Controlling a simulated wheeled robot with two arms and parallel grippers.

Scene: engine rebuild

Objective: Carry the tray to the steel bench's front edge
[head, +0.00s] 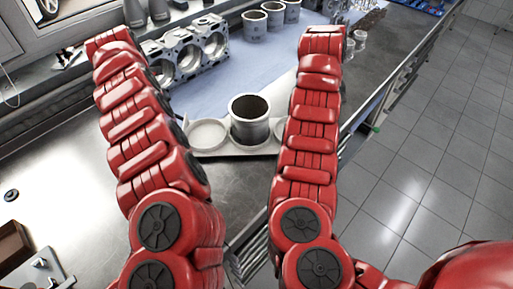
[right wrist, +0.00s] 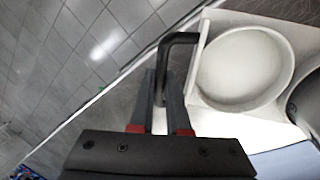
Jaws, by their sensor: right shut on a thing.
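The light grey tray (head: 235,150) lies between my two arms in the head view, over the steel bench (head: 85,160). I cannot tell whether it rests on the bench. A grey metal cylinder sleeve (head: 250,130) stands upright on its middle. A round shallow recess (head: 207,134) is empty at its left. In the right wrist view the tray (right wrist: 278,22) shows another empty round recess (right wrist: 243,66) and a black handle (right wrist: 181,38). My right gripper (right wrist: 167,85) is shut on that handle. My left gripper is not visible; the arms hide the tray's ends in the head view.
A blue mat (head: 275,65) lies behind the tray. An engine block (head: 190,52) and several sleeves (head: 254,25) stand at the back. Small parts (head: 40,270) lie at front left. The tiled floor (head: 430,150) is clear on the right.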

